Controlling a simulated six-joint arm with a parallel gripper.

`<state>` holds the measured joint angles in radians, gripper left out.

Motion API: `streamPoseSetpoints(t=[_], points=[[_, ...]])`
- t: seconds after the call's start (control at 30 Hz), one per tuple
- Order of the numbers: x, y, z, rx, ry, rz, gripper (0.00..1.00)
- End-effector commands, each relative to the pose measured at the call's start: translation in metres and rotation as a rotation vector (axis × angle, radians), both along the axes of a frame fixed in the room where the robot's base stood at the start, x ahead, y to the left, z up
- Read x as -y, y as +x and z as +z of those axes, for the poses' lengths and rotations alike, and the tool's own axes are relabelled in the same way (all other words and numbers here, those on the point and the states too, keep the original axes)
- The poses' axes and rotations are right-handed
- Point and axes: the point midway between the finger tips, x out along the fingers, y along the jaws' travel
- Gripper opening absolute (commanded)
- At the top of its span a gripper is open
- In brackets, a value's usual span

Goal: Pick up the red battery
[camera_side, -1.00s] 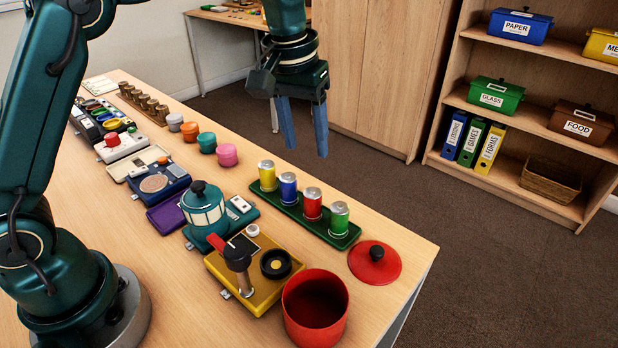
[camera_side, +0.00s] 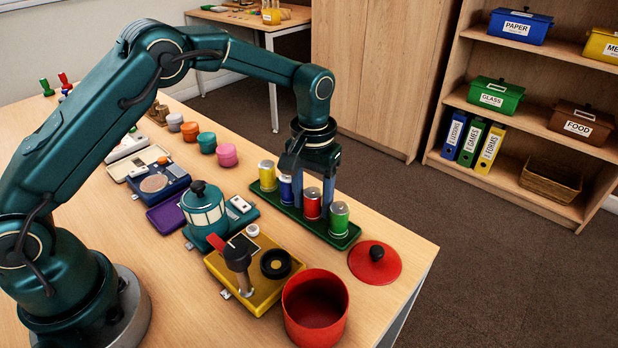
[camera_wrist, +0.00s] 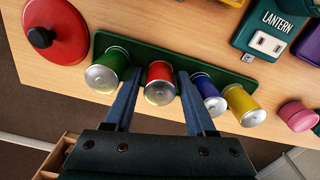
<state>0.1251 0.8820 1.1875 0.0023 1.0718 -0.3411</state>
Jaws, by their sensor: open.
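The red battery (camera_side: 312,204) stands upright in the green holder (camera_side: 338,240), between the blue battery (camera_side: 288,190) and the green battery (camera_side: 339,220). In the wrist view the red battery (camera_wrist: 160,80) shows its silver end between my fingers. My gripper (camera_side: 313,196) points down over the holder, its jaws open, one finger on each side of the red battery. It also shows open in the wrist view (camera_wrist: 158,82). Whether either finger touches the battery I cannot tell. A yellow battery (camera_side: 267,176) stands at the holder's far end.
A red lid (camera_side: 375,266) with a black knob lies beside the holder, near the table edge. A red pot (camera_side: 300,325), a yellow box with a lever (camera_side: 262,296) and a lantern (camera_side: 203,208) stand nearby. Small coloured pots (camera_side: 227,155) stand farther back.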

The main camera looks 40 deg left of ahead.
Motion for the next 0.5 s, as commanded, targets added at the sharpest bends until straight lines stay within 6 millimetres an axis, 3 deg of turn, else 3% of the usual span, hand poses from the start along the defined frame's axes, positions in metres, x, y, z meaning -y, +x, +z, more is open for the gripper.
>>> streamPoseSetpoints(t=[0.13,0.27,0.3,0.5], points=[[-0.0001,0.0001,0.0002,0.0,0.0,0.0,0.56],[-0.0001,0.0001,0.0004,0.0,0.0,0.0,0.06],[-0.0001,0.0001,0.0004,0.0,0.0,0.0,0.0],[0.0,0.0002,0.0007,0.001,0.0,0.0,0.0]])
